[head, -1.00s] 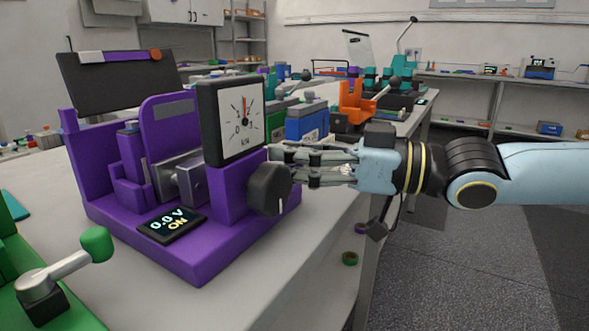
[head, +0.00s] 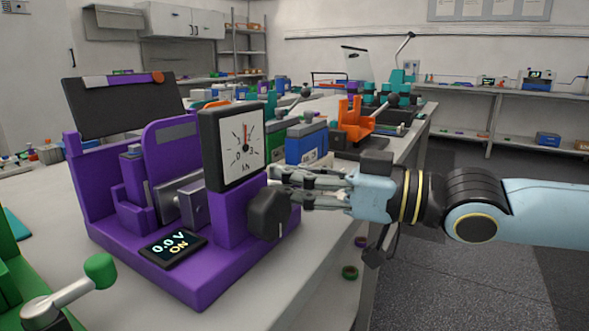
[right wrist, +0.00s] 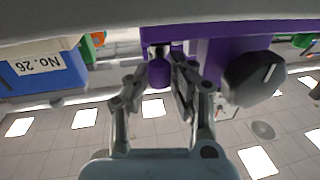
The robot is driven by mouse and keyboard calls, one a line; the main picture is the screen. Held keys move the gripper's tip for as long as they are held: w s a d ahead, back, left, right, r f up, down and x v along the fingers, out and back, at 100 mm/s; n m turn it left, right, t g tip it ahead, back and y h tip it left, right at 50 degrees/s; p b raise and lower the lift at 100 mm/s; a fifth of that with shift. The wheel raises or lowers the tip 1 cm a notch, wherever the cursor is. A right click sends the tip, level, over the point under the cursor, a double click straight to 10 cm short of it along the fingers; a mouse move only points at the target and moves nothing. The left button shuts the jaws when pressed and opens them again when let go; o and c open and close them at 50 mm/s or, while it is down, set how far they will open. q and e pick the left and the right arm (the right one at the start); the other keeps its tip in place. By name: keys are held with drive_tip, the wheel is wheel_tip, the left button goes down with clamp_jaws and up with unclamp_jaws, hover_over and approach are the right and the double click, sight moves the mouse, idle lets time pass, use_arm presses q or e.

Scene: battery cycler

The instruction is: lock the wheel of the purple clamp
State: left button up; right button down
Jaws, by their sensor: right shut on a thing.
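The purple clamp (head: 200,285) stands upright on the bench at left in the head view. Its black wheel (head: 268,214), with a white mark, is on the right side below the dial (head: 240,146). The wheel also shows at right in the right wrist view (right wrist: 255,78). My right gripper (head: 280,187) reaches in from the right, just behind the wheel. In the right wrist view its fingers (right wrist: 158,72) are shut on a small purple knob (right wrist: 157,79) on the clamp, beside the wheel. The head view hides this knob. My left gripper is out of view.
A green device with a crank lever (head: 100,270) is at front left. A blue box (head: 306,148) and an orange clamp (head: 352,122) stand behind. Open floor lies right of the bench.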

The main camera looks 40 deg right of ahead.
drive_tip(key=shift+s+a+m+t+h+p, duration=0.1)
drive_tip(key=shift+a+m+t+h+p, duration=0.1)
drive_tip(key=shift+m+t+h+p, duration=0.3)
drive_tip(key=shift+s+a+m+t+h+p, duration=0.15)
drive_tip(key=shift+m+h+p, duration=0.3)
drive_tip(key=shift+h, duration=0.45)
drive_tip(key=c, duration=1.2)
unclamp_jaws()
